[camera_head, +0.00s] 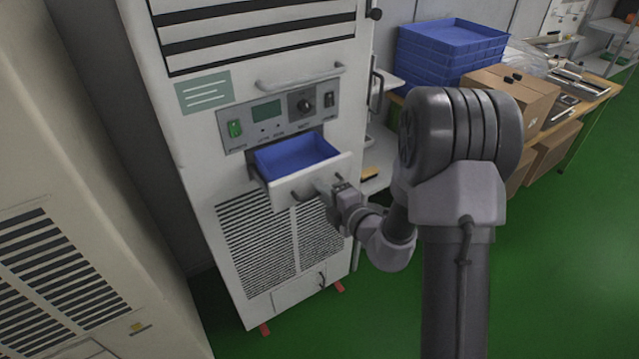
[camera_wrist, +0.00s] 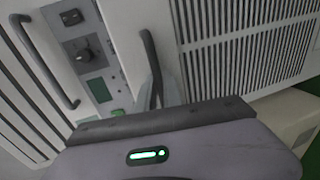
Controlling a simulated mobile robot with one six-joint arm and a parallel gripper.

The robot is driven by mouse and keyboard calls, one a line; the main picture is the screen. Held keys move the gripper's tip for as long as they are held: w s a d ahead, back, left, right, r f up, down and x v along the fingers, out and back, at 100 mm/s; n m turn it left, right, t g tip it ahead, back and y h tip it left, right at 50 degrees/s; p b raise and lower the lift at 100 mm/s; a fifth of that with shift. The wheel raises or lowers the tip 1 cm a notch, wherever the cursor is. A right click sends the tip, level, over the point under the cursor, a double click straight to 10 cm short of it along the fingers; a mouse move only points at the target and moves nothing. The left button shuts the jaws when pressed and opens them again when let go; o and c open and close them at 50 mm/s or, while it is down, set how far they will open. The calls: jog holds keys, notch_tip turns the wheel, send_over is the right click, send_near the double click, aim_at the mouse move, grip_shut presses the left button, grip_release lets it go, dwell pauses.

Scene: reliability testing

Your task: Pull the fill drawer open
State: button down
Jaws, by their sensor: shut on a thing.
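The fill drawer (camera_head: 284,190) stands pulled out of the tall pale machine (camera_head: 199,143), below its control panel. Its blue inside (camera_head: 296,154) shows and looks empty. My gripper (camera_head: 335,191) is at the drawer's front, at the right part of its handle (camera_head: 308,192). In the wrist view the dark bar handle (camera_wrist: 151,62) runs down to my gripper (camera_wrist: 155,95), whose fingers are shut on it. The gripper body hides part of the fingers and the lower part of the handle.
The control panel (camera_head: 280,115) has a green switch and a knob. A fixed bar handle (camera_head: 300,77) is above it. Blue trays (camera_head: 450,45) and cardboard boxes (camera_head: 510,95) are on a bench at the right. Green floor (camera_head: 560,260) is clear at the right.

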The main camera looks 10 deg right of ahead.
jog(key=shift+s+d+r, duration=0.1)
jog(key=shift+s, duration=0.1)
jog(key=shift+w, duration=0.1)
jog(key=c, duration=1.8)
grip_release()
jog(key=shift+o, duration=0.2)
